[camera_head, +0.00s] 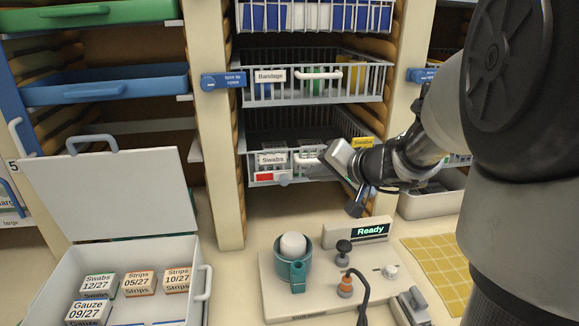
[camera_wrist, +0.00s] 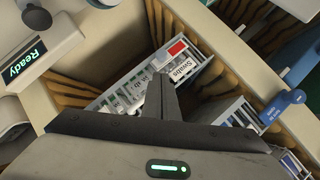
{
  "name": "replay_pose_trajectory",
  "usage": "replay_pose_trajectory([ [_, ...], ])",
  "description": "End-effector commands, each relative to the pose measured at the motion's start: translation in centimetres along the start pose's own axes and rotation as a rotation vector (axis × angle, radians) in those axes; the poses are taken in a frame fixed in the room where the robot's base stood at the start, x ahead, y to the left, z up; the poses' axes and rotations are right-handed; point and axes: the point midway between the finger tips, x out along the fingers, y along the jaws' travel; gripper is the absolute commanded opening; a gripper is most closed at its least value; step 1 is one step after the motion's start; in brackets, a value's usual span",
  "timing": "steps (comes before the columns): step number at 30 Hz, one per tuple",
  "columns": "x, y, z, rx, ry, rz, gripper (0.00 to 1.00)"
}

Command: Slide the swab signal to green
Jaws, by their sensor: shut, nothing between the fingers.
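In the wrist view the shut fingers (camera_wrist: 160,82) hide part of the basket front.
The "Bandage" basket (camera_head: 353,89) hangs above. Below are a counter unit with a "Ready" display (camera_head: 370,231), a teal cup (camera_head: 293,271) and black and orange knobs. An open white box (camera_head: 155,310) of labelled packs stands at left. A yellow mat (camera_head: 441,262) lies at right.

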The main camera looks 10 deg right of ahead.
Motion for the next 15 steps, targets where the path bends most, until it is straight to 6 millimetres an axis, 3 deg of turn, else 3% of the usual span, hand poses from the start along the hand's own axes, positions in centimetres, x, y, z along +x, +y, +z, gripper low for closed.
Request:
replay_pose_trajectory([
  [9, 5.8, 0.0, 0.1, 0.002, -0.005, 0.001, 0.0],
  [15, 8.2, 0.0, 0.1, 0.001, -0.003, 0.001, 0.0],
])
